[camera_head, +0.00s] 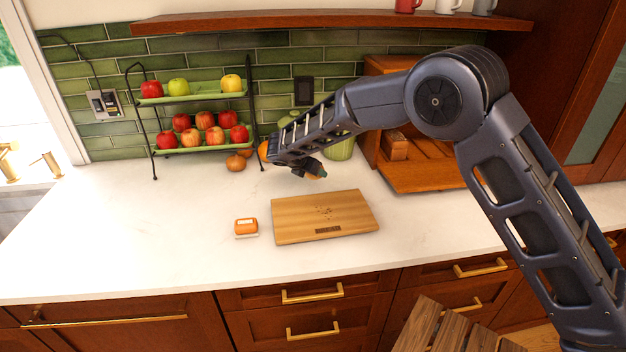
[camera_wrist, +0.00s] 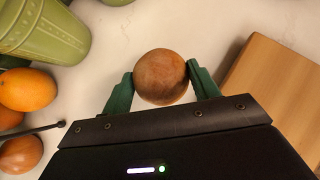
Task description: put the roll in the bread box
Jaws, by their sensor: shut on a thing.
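The roll (camera_wrist: 160,88) is a round brown ball in the wrist view. My gripper (camera_wrist: 160,70) is shut on it, with one green finger on each side. In the head view my gripper (camera_head: 314,170) is above the counter, behind the cutting board, and mostly hides the roll. The wooden bread box (camera_head: 428,179) stands at the back right, to the right of my gripper, with its front flap lowered. A brown loaf-like block (camera_head: 396,146) shows inside it. My arm hides part of the box.
A cutting board (camera_head: 325,217) lies in front of my gripper, with a small orange packet (camera_head: 246,227) left of it. A two-tier fruit rack (camera_head: 199,98) stands at the back left. A green canister (camera_head: 341,148) stands by the wall. The front left counter is clear.

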